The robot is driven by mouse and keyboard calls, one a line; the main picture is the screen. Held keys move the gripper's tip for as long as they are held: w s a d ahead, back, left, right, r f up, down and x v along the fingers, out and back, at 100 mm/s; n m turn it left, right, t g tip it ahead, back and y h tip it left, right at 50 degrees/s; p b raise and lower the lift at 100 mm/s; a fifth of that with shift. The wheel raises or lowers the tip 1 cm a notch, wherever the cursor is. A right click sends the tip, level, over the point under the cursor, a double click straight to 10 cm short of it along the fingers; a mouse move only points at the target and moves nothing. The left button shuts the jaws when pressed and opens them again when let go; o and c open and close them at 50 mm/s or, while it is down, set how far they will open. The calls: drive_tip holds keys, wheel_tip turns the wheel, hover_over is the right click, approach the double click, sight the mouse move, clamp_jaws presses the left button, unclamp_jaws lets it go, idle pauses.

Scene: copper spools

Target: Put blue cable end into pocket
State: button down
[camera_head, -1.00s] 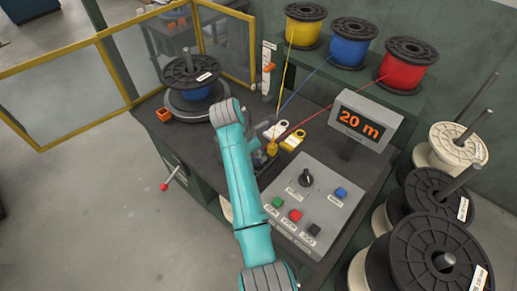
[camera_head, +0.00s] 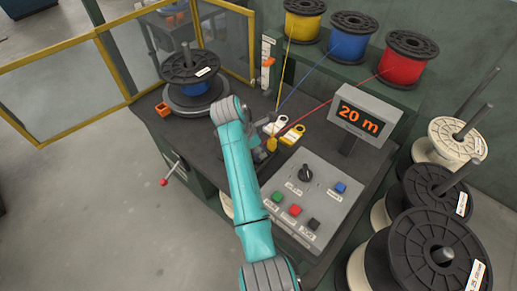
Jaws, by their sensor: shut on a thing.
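My gripper (camera_head: 261,154) is partly hidden behind my teal arm, low over the bench beside the white and yellow tags. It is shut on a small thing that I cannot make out. The blue cable (camera_head: 303,91) runs from the blue spool (camera_head: 350,46) down to near the white tag (camera_head: 273,127); its end is not clear. A black reel (camera_head: 190,68) with blue cable wound on it sits on a round turntable (camera_head: 198,105) at the bench's left. I cannot tell which part is the pocket.
Yellow (camera_head: 304,27) and red (camera_head: 411,55) spools flank the blue one on the shelf. A display (camera_head: 362,117) reads 20 m. A button panel (camera_head: 312,205) lies right of my arm. Several large spools stand at right. A yellow-framed guard (camera_head: 60,65) stands at left.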

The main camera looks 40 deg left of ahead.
drive_tip(key=shift+f, duration=0.15)
drive_tip(key=shift+f, duration=1.6)
drive_tip(key=c, duration=0.8)
unclamp_jaws()
drive_tip(key=v, duration=1.2)
